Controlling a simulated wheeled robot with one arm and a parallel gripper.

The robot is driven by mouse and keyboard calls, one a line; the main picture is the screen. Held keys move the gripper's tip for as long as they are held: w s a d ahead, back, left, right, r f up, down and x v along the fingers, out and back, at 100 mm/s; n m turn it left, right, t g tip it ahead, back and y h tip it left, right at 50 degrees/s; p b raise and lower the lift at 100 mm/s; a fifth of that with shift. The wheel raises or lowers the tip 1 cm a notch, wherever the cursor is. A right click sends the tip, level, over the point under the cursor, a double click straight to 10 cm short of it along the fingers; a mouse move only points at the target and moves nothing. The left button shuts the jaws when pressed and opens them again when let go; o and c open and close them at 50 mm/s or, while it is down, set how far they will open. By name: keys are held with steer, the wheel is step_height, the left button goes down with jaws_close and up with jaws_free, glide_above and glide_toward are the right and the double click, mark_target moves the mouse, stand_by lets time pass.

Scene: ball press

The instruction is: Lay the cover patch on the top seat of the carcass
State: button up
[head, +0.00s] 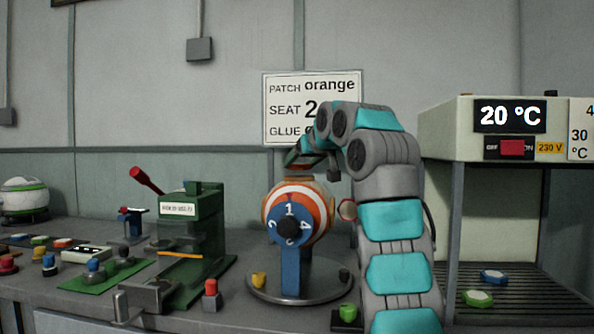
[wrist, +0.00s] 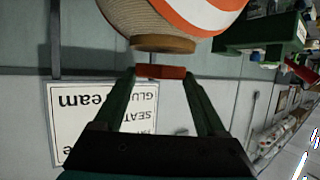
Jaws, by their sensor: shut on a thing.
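My gripper (wrist: 160,75) is shut on a small orange-red patch (wrist: 161,71), held between its fingertips in the wrist view. The carcass (wrist: 205,12) is a ball with orange and white bands and a tan section. A tan raised seat (wrist: 163,43) on it faces the patch, with a small gap seen between them. In the head view the carcass (head: 325,208) sits on a stand behind a blue numbered dial (head: 290,228) with 1 uppermost. My gripper (head: 303,160) is just above the carcass top; the patch cannot be made out there.
A wall sign (head: 345,85) reads patch orange, seat 2; its glue line is partly hidden. A green press (head: 195,225) stands left of the carcass. A heater cabinet (head: 505,130) showing 20 °C stands right, with patches on its rack (head: 530,310). Several small coloured items lie left.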

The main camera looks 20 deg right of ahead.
steer(key=shift+f, duration=0.75)
steer(key=shift+f+b, duration=0.2)
steer(key=shift+b, duration=0.15)
steer(key=o, duration=1.3)
steer(key=shift+c, duration=0.2)
steer(key=shift+r, duration=0.1)
steer(key=shift+r+p, duration=0.2)
steer(key=shift+p, duration=0.15)
steer(key=shift+s, duration=0.3)
steer(key=b+v, duration=0.2)
steer(key=v, duration=0.9)
steer(key=shift+s, duration=0.2)
